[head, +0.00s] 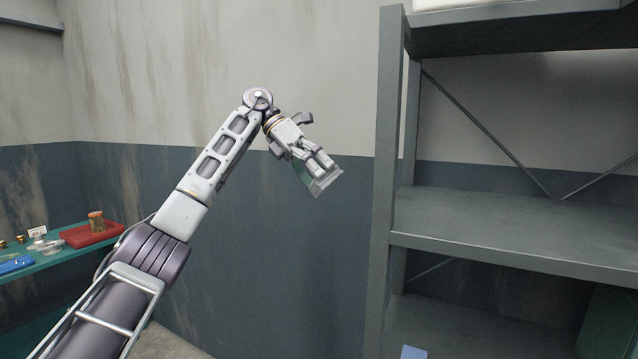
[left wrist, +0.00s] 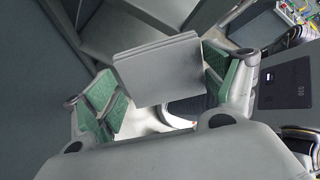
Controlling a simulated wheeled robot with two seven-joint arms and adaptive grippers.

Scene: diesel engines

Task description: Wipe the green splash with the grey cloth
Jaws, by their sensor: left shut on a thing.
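My left gripper (head: 313,167) is raised in front of the wall, left of the shelf, with its fingers tilted down to the right. It is shut on the grey cloth (head: 327,182), a flat folded piece sticking out past the fingertips. In the left wrist view the cloth (left wrist: 160,65) shows as a layered grey slab between the green-padded fingers of the left gripper (left wrist: 158,85). The cloth is clear of any surface in the head view. My right gripper is not in view.
A grey metal shelf (head: 510,236) stands close on the right; its upright (head: 388,150) is near the gripper. A teal table (head: 60,254) at left bears a red tray (head: 92,235), a brown jar (head: 96,221) and small items. A blue object (head: 413,352) shows at the bottom edge.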

